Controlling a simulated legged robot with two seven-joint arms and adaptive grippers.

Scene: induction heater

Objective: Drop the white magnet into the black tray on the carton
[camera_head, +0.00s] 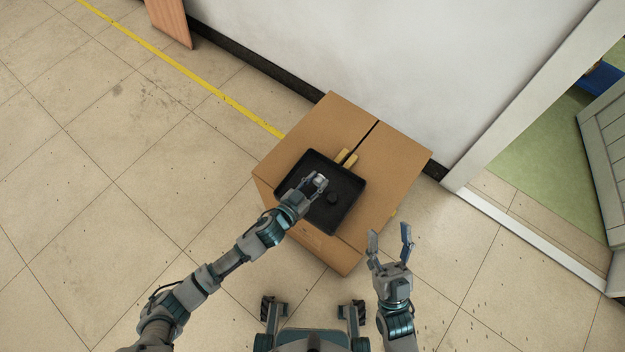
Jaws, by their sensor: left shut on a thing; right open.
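The black tray (343,221) lies on top of the brown carton (392,163). My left gripper (318,182) is over the left part of the tray, shut on a small pale thing between its fingertips, which looks like the white magnet (320,179). The fingers hide part of the magnet. I cannot tell its exact height above the tray. A small dark round thing (332,198) is in the tray, just right of my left gripper. My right gripper (389,240) is open and empty, over the floor to the right of the carton's near corner.
The white wall (400,60) stands behind the carton. A doorway with green floor (550,150) is at the right. The tiled floor (120,200) at the left is clear.

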